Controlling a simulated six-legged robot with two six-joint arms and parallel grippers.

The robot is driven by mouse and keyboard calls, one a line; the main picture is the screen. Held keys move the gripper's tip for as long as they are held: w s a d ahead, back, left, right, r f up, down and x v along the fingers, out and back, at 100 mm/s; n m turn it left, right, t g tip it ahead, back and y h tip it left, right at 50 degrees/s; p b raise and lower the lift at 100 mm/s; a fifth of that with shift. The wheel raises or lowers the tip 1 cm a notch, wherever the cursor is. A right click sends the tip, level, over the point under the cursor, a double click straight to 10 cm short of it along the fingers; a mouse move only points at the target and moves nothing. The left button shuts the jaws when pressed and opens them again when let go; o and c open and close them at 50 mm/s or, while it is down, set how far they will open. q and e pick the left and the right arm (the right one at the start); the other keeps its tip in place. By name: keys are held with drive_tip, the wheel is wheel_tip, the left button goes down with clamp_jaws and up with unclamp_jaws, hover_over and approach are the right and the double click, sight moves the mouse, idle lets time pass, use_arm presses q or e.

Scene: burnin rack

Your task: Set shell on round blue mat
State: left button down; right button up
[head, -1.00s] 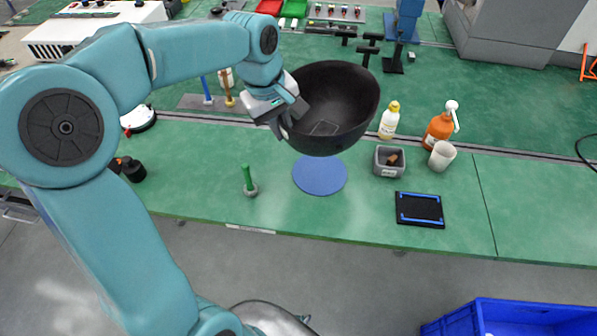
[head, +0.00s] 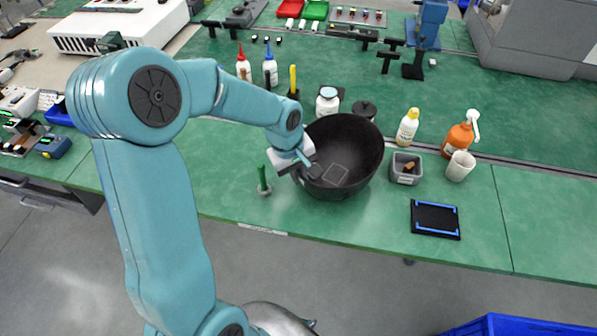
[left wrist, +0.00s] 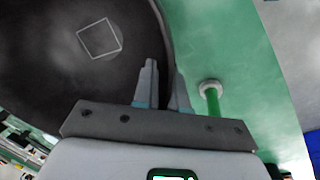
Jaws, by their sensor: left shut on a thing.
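The shell is a large black bowl (head: 352,140), open side up, with a square outline on its inner floor. My left gripper (head: 304,171) is shut on its left wall. In the left wrist view the two fingers (left wrist: 163,92) straddle the wall of the shell (left wrist: 60,75). The round blue mat is fully hidden in the head view; the shell covers the place where it lay. I cannot tell whether the shell touches it. My right gripper is out of view.
A green upright rod (head: 263,180) stands close left of the shell. A grey bin (head: 405,171), a white cup (head: 460,166), an orange pump bottle (head: 457,139) and a yellow-capped bottle (head: 407,127) stand to the right. A black tray (head: 435,219) lies in front of them. White and dark jars stand behind.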

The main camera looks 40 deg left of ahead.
use_arm(q)
drive_tip(key=shift+f, duration=0.15)
drive_tip(key=c, duration=1.2)
unclamp_jaws()
drive_tip(key=shift+r, duration=0.35)
drive_tip(key=v, duration=1.1)
drive_tip(key=shift+s+r, duration=0.15)
drive_tip(key=shift+r, duration=0.2)
drive_tip(key=shift+f, duration=0.1)
